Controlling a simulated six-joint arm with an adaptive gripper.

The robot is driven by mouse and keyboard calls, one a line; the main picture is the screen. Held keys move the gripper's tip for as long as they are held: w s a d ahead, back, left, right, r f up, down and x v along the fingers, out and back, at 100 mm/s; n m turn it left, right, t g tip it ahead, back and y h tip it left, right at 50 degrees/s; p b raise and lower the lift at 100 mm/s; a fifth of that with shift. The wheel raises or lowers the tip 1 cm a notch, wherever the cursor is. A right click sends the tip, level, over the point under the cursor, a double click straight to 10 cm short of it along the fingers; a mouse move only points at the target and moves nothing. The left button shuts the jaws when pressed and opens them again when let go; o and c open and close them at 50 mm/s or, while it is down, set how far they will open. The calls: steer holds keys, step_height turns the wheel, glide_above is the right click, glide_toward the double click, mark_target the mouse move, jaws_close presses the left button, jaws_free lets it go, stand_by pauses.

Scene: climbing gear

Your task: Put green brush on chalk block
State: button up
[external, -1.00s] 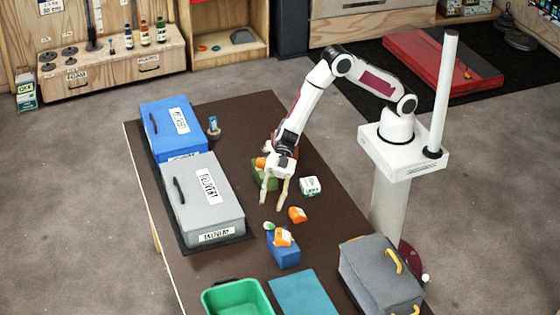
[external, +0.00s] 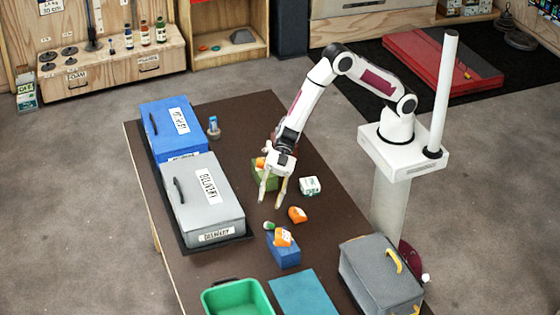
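My gripper (external: 272,194) is open and empty, pointing down above the middle of the dark table. A small green and pale object (external: 268,226), probably the green brush, shows at the back left edge of a blue box, below my gripper in the picture. It is too small to tell whether it rests on the box or beside it. A small white block with green marks (external: 309,186), probably the chalk block, lies on the table to the right of my gripper. Nothing is seen on top of it.
A green box (external: 264,181) with an orange piece stands partly hidden behind my gripper. An orange piece (external: 298,214) lies nearby; another tops the blue box (external: 284,256). Blue (external: 160,146) and grey (external: 200,215) cases line the left. A green bin (external: 207,302) and grey toolbox (external: 375,290) are in front.

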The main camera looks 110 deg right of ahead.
steer(key=d+r+m+t+h, duration=0.35)
steer(key=d+r+h, duration=0.25)
steer(key=d+r, duration=0.55)
steer(key=s+d+r+m+h, duration=0.5)
steer(key=s+d+r+m, duration=0.1)
steer(key=s+d+r, duration=0.35)
steer(key=s+d+m+g+h, duration=0.1)
steer(key=s+d+m+g, duration=0.25)
steer(key=s, duration=1.15)
steer(key=s+a+f+m+g, duration=0.1)
steer(key=s, duration=0.8)
steer(key=s+f+m+g+y, duration=0.1)
steer(key=s+f, duration=0.1)
steer(key=s, duration=0.7)
steer(key=shift+a, duration=0.4)
steer(key=shift+s, duration=0.1)
steer(key=c, duration=0.3)
